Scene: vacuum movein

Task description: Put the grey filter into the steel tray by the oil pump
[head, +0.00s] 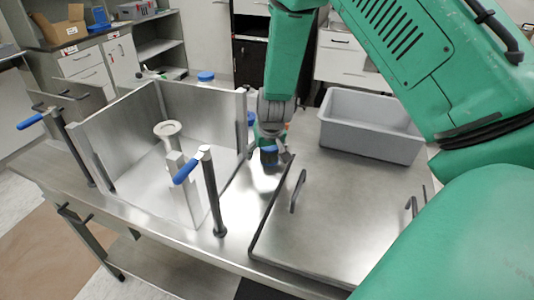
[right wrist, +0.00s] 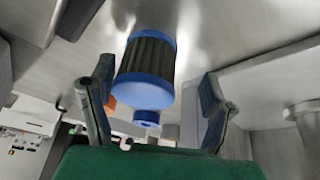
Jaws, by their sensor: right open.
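A pleated dark grey filter with blue end caps (right wrist: 146,68) stands between the spread fingers of my right gripper (right wrist: 156,80) in the right wrist view, with a gap at each side. In the head view my right gripper (head: 271,140) points down between the open steel chamber and the flat steel lid. A blue part of what looks like this filter (head: 268,156) shows at its fingers; the rest is hidden. I cannot make out a steel tray or an oil pump for certain. My left gripper is not in view.
The open steel chamber (head: 118,130) with a round flange inside stands to the left, its blue-handled clamps (head: 187,169) sticking up. A steel lid with handles (head: 330,215) lies to the right. A blue-topped item (head: 206,76) is behind the chamber.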

